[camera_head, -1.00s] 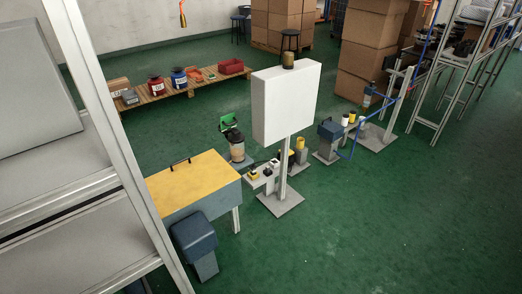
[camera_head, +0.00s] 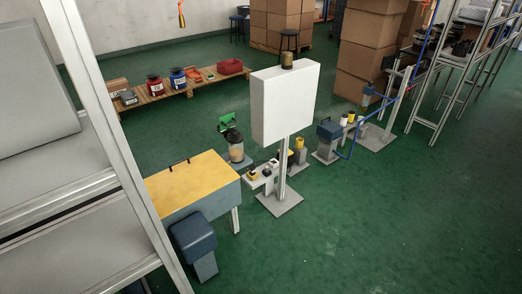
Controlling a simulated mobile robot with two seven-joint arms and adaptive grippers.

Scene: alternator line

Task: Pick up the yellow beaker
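Neither of my grippers shows in the head view. A small yellow cup-like thing (camera_head: 351,117) stands at the right of centre, beside a blue-grey unit, and may be the yellow beaker. A second yellow cylinder (camera_head: 300,143) stands on a grey base just right of the white panel's post. Both are far off and too small to tell which is a beaker.
A white panel (camera_head: 285,104) on a post stands mid-floor. A yellow-topped table (camera_head: 187,184) and a blue-grey bin (camera_head: 194,233) are at lower left. A wooden low bench (camera_head: 150,97) holds coloured containers. Cardboard boxes (camera_head: 368,62) stand behind. Green floor (camera_head: 400,220) is clear at lower right.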

